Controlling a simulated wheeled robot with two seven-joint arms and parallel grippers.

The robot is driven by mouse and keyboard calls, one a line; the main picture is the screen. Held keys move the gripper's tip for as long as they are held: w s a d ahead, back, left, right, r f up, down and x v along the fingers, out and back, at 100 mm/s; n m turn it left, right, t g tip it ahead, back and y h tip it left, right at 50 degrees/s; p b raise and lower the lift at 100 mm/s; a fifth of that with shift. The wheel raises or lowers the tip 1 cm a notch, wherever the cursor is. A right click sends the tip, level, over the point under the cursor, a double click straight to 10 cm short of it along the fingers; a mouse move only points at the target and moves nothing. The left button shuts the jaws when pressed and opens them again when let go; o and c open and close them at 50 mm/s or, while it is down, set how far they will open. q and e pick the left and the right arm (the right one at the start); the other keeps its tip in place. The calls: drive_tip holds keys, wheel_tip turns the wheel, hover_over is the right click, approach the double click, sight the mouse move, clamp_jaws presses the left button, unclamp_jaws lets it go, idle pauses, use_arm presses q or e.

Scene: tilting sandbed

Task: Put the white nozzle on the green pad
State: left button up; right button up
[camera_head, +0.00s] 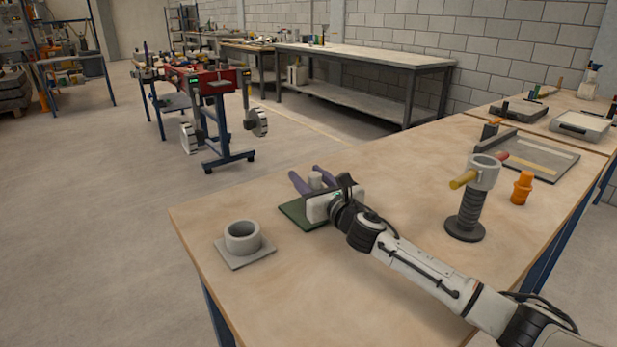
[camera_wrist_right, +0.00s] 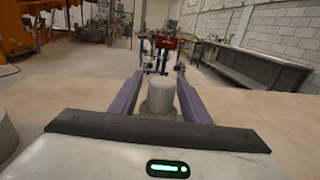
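The white nozzle (camera_head: 315,180), a short pale cylinder, stands upright between the two purple fingers of my right gripper (camera_head: 312,178). In the right wrist view, the nozzle (camera_wrist_right: 161,95) sits between the fingers (camera_wrist_right: 160,88), which look spread with narrow gaps beside it, so the gripper appears open around it. The green pad (camera_head: 291,212) lies on the table under the gripper, which covers much of it. My left gripper is in neither view.
A grey ring on a square plate (camera_head: 244,255) stands left of the pad. A black ribbed post with a grey cup (camera_head: 466,215) and an orange piece (camera_head: 522,188) stand at the right. A shallow grey tray (camera_head: 540,165) lies behind them. The table front is clear.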

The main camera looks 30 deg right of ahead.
drive_tip(key=shift+r, duration=0.25)
drive_tip(key=s, duration=1.2)
drive_tip(key=shift+a+f+p, duration=0.1)
drive_tip(key=shift+a+p, duration=0.1)
drive_tip(key=shift+p, duration=0.2)
